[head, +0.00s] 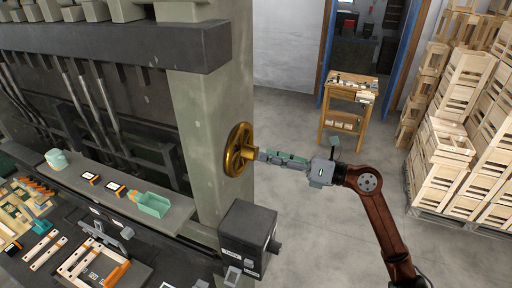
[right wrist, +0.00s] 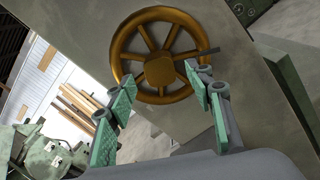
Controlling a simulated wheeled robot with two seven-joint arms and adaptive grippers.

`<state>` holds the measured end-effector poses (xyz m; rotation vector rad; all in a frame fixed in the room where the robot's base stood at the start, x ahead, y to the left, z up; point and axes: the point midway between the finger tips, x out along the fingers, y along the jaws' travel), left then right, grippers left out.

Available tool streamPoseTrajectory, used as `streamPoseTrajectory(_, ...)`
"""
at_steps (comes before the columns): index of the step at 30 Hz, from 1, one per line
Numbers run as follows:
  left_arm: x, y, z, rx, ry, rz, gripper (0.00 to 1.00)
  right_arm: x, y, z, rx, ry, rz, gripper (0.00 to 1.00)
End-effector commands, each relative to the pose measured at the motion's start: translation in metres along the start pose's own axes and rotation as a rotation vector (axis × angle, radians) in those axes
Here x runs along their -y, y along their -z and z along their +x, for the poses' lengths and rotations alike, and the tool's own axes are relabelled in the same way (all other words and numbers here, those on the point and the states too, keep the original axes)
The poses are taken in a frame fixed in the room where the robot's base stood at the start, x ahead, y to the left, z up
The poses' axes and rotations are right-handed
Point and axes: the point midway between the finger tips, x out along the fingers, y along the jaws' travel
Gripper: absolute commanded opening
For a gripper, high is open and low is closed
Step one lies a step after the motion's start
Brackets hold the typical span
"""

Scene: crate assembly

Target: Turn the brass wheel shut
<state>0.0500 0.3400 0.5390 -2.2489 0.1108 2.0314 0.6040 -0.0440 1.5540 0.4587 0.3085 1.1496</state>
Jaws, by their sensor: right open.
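The brass wheel (head: 239,148) is mounted on the side of a grey-green post, left of centre in the head view. In the right wrist view the wheel (right wrist: 159,70) faces me, with a round rim, several spokes and a hub. My right gripper (head: 262,156) comes from the right and points at the hub. In the right wrist view my right gripper (right wrist: 163,80) has its green-padded fingers apart, one on each side of the lower wheel. I cannot tell whether a fingertip touches the rim. My left gripper is in neither view.
A black box (head: 246,238) sits below the wheel near the post (head: 207,130). A wooden stand (head: 347,108) and stacked crates (head: 465,120) stand at right. The floor between is clear.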

Motion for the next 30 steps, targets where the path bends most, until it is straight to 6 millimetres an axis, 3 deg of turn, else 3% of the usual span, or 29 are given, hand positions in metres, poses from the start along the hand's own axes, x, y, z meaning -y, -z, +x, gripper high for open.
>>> streamPoseTrajectory(9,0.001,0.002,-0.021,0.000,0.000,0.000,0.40,-0.001,-0.003,0.043,0.002,-0.002,0.002,0.48)
streamPoseTrajectory(20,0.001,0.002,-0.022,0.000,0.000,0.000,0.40,0.000,-0.001,0.049,0.002,-0.001,0.002,0.48)
streamPoseTrajectory(30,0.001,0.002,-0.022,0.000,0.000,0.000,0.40,0.000,-0.001,0.048,0.002,-0.001,0.002,0.25)
